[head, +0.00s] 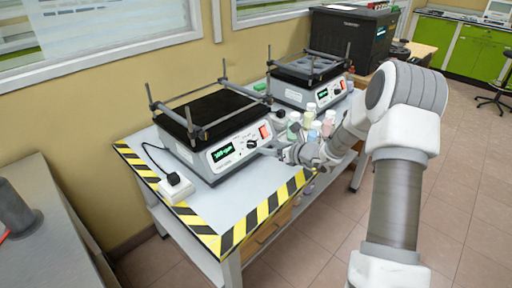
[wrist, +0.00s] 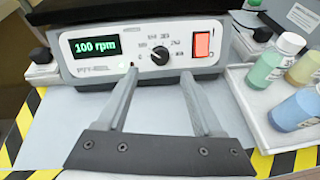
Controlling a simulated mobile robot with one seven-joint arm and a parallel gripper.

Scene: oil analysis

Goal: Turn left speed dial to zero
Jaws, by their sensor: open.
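The left speed dial is a black knob (wrist: 160,55) on the white front panel of the left shaker (head: 207,140). In the wrist view it sits between the green display (wrist: 95,46) reading 100 rpm and the lit red switch (wrist: 203,44). The dial also shows small in the head view (head: 252,144). My gripper (wrist: 159,74) is open and empty, its two fingers pointing at the panel. In the picture they lie to either side of and just below the dial. I cannot tell whether they touch the panel. The dial's exact pointer angle is too small to read surely.
Several capped sample bottles (wrist: 274,62) stand in a tray right of the left shaker. A second shaker (head: 309,82) is behind it. A white power socket (head: 176,187) with a black plug lies at the left. The striped table front (head: 240,232) is clear.

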